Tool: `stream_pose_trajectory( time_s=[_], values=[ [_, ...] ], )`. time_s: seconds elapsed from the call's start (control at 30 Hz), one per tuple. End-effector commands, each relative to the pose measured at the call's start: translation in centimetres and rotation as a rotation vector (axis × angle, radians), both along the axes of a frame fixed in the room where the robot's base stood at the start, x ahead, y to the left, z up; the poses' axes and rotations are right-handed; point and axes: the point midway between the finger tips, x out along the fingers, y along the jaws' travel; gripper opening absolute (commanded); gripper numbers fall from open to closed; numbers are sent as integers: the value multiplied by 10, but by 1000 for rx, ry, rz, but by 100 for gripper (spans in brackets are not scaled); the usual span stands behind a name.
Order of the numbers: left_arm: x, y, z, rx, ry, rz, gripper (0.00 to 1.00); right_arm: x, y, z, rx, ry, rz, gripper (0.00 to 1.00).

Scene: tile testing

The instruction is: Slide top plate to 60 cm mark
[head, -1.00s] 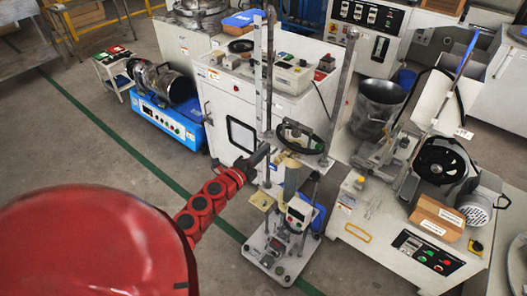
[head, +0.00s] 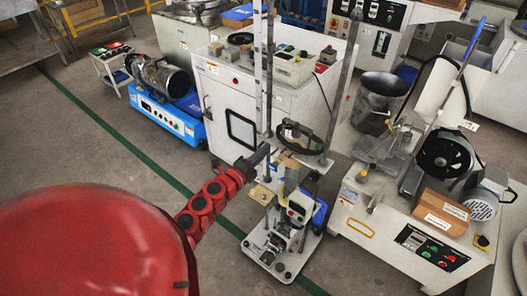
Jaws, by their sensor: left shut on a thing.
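The test stand has a white base (head: 250,248) on the floor and two tall grey posts, the left post (head: 268,70) and the right post (head: 345,80). The top plate (head: 322,163) spans between the posts partway up, with a black handwheel (head: 322,141) on it. My red left arm reaches in from the left. Its dark left gripper (head: 269,151) is shut at the plate's left end, beside the left post; the exact grip is hidden at this size. A pale scale strip (head: 257,60) runs along the left post; its marks are too small to read. My right gripper is out of view.
A white cabinet (head: 235,100) stands close behind the stand. A white bench machine (head: 400,240) is close on the right. A blue-based roller machine (head: 165,115) stands at the left.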

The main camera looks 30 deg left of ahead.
Motion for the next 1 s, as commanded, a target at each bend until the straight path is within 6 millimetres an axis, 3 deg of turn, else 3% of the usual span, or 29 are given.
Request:
stream_pose_trajectory(
  time_s=[0.03, 0.07, 0.2, 0.57, 1.0],
  values=[
    [0, 1, -5, 0, 0, 2, 0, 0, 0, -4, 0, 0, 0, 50],
    [0, 1, -2, 0, 0, 2, 16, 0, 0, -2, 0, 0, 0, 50],
    [0, 1, -1, 0, 0, 1, 40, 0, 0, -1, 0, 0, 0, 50],
    [-5, 1, -1, 0, 0, 2, 40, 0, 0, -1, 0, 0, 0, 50],
    [-53, 5, -1, -1, 1, 2, 40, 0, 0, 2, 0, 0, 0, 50]
  ],
)
